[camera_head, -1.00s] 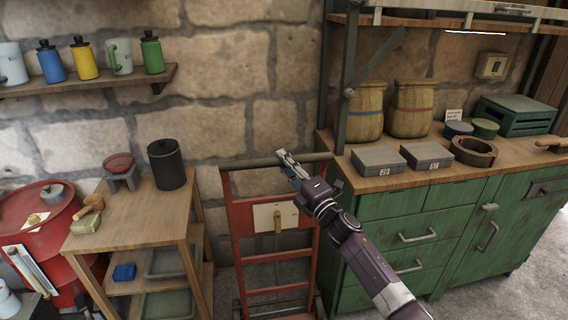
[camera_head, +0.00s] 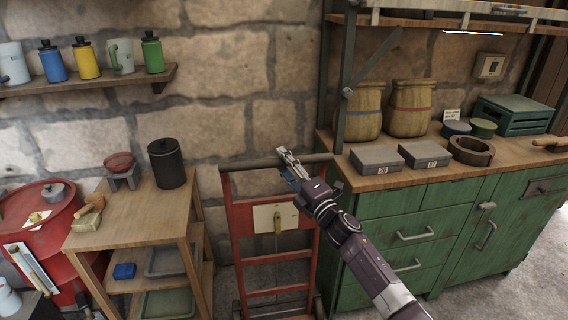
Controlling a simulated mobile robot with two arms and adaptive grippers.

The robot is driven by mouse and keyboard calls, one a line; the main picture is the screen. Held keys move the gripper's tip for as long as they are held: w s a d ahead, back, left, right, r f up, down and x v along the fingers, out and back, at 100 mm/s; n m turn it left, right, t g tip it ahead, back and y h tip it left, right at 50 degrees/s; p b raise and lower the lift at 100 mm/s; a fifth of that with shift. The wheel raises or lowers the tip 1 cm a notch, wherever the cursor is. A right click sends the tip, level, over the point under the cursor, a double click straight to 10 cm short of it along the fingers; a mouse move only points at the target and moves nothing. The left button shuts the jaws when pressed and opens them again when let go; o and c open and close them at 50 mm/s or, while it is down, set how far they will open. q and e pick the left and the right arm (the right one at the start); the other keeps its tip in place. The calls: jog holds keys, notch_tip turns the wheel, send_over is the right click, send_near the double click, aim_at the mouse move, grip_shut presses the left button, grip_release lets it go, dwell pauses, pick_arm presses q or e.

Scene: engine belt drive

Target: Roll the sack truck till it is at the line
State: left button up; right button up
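The red sack truck (camera_head: 241,222) stands upright against the stone wall, between the wooden side table and the green workbench. It has a dark handle bar (camera_head: 245,164) across its top and a pale plate (camera_head: 265,217) on its frame. My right gripper (camera_head: 284,154) is at the handle bar, near its middle. The fingers overlap the bar in the picture; whether they are closed around it cannot be told. My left gripper is not in view. No line on the floor can be made out.
The wooden side table (camera_head: 150,215) stands close on the left, with a black canister (camera_head: 167,163) on it. The green workbench (camera_head: 410,215) stands close on the right. A red drum (camera_head: 60,235) is at far left. Grey floor (camera_head: 500,295) shows at lower right.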

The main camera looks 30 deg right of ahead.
jog(key=v, duration=1.2)
dwell(0.6)
jog(key=s+d+f+m+g+h, duration=0.15)
jog(key=f+m, duration=0.25)
jog(key=f, duration=0.8)
jog(key=s+f+m+g+h, duration=0.2)
jog(key=f+m+g, duration=0.1)
jog(key=f, duration=1)
jog(key=s+a+f+m+g, duration=0.15)
jog(key=s+f, duration=0.25)
jog(key=f, duration=0.4)
jog(key=s+a+f+m+g, duration=0.1)
jog(key=s+f+m+g, duration=0.3)
jog(key=f, duration=0.5)
jog(key=s+a+f+m+g, duration=0.2)
jog(key=s+f, duration=0.6)
jog(key=s, duration=0.6)
jog(key=s+a+f+m+g, duration=0.1)
jog(key=s+a+f+g, duration=0.3)
jog(key=s+f, duration=0.4)
jog(key=s+a+f+m+g, duration=0.2)
jog(key=s+a+f, duration=0.3)
jog(key=s, duration=1.4)
notch_tip(320, 180, down, 3)
jog(key=shift+s+a+f+m+g+y, duration=0.1)
jog(key=shift+s+a+m+g+y, duration=0.25)
jog(key=shift+g, duration=0.45)
jog(key=shift+w+d, duration=0.1)
jog(key=shift+c, duration=0.3)
